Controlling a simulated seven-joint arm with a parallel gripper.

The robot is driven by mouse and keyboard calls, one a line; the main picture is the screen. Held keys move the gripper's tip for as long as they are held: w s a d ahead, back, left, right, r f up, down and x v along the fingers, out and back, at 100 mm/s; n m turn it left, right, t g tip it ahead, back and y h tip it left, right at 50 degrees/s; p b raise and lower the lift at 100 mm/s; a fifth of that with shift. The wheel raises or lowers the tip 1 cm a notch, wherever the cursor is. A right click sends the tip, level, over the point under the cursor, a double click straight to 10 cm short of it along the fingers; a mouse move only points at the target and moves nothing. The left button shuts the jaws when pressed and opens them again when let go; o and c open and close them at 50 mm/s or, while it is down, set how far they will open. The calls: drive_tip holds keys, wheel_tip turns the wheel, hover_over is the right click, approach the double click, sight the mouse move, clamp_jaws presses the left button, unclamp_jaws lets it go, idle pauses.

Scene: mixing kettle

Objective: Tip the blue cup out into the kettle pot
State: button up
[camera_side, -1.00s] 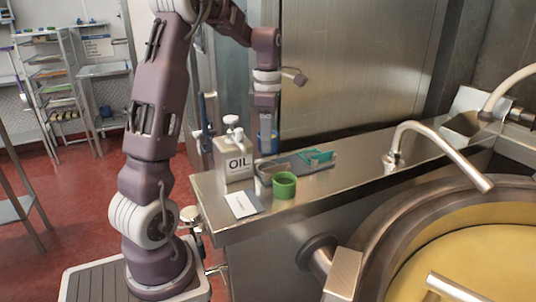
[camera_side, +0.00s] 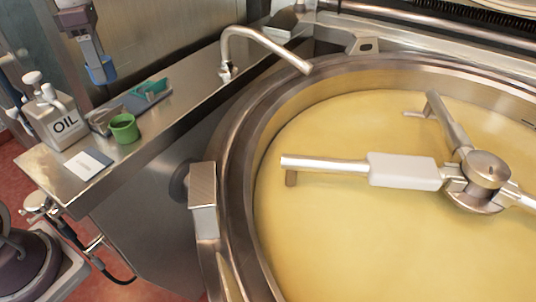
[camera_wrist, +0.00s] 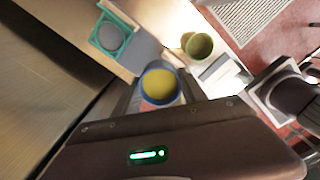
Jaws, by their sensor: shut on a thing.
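The blue cup (camera_side: 102,74) hangs in my gripper (camera_side: 97,62), raised near the back of the steel counter in the side view. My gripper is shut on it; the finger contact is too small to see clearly. In the wrist view, the cup's blue rim surrounds yellow contents (camera_wrist: 160,84). The cup looks upright. The kettle pot (camera_side: 238,150) is a wide steel vessel on the right, holding a yellow mass. The cup is well left of the pot and not over it.
A stirrer (camera_side: 404,171) spans the pot. A curved tap (camera_side: 262,32) stands between cup and pot. The counter also holds an oil container (camera_side: 60,122), a green cup (camera_side: 124,129), a white card (camera_side: 89,164) and a tray with a teal item (camera_side: 149,88).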

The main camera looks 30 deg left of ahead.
drive_tip(key=w+d+f+m, duration=0.1)
drive_tip(key=w+d+m, duration=0.1)
drive_tip(key=w+d, duration=0.65)
drive_tip(key=w+d+f+m, duration=0.1)
drive_tip(key=w+d+m, duration=0.15)
drive_tip(key=d, duration=1.15)
drive_tip(key=s+d+f+m, duration=0.1)
drive_tip(key=s+d+m, duration=0.1)
drive_tip(key=d, duration=1)
drive_tip(key=s+d+f+m, duration=0.1)
drive_tip(key=s+d+m, duration=0.1)
drive_tip(key=d, duration=1)
drive_tip(key=shift+s+d+f, duration=0.15)
drive_tip(key=shift+d+f, duration=0.15)
drive_tip(key=shift+f, duration=0.1)
drive_tip(key=shift+a+f+t+h, duration=0.1)
drive_tip(key=shift+f+t+h, duration=0.4)
drive_tip(key=shift+h, duration=0.5)
drive_tip(key=shift+f+t+h, duration=0.3)
drive_tip(key=shift+f+h, duration=0.3)
drive_tip(key=shift+h, duration=0.4)
drive_tip(key=shift+s+a+t+h, duration=0.15)
drive_tip(key=shift+t+h, duration=0.35)
drive_tip(key=shift+h, duration=1.1)
